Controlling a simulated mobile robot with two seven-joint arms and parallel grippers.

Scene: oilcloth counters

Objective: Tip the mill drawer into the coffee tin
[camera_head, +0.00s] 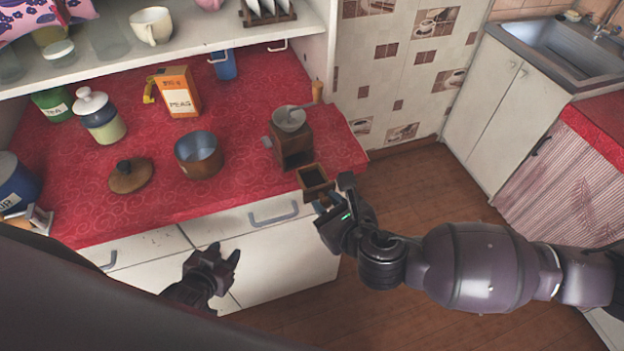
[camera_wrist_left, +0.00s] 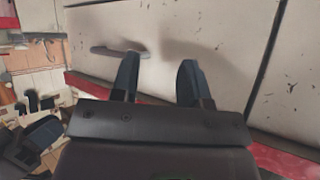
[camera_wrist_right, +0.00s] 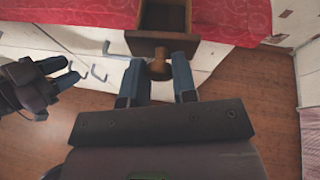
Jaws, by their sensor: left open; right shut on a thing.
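The wooden coffee mill (camera_head: 292,145) stands near the counter's right front corner, with a dark opening low in its front. Its small drawer (camera_head: 314,179) is out in front of the opening, level; whether it is fully clear is hard to tell. Its inside looks dark. My right gripper (camera_head: 326,203) is shut on the drawer's round knob (camera_wrist_right: 160,66), which shows between the fingers in the right wrist view. An open copper-coloured tin (camera_head: 199,165), apparently the coffee tin, stands left of the mill. My left gripper (camera_head: 229,259) is open and empty before the cupboard fronts.
A wooden lid with a dark knob (camera_head: 130,175) lies left of the tin. A peas box (camera_head: 179,91), a striped jar (camera_head: 100,118) and a green tea tin (camera_head: 53,104) stand behind. A blue tin (camera_head: 15,180) is far left. The red cloth between tin and mill is clear.

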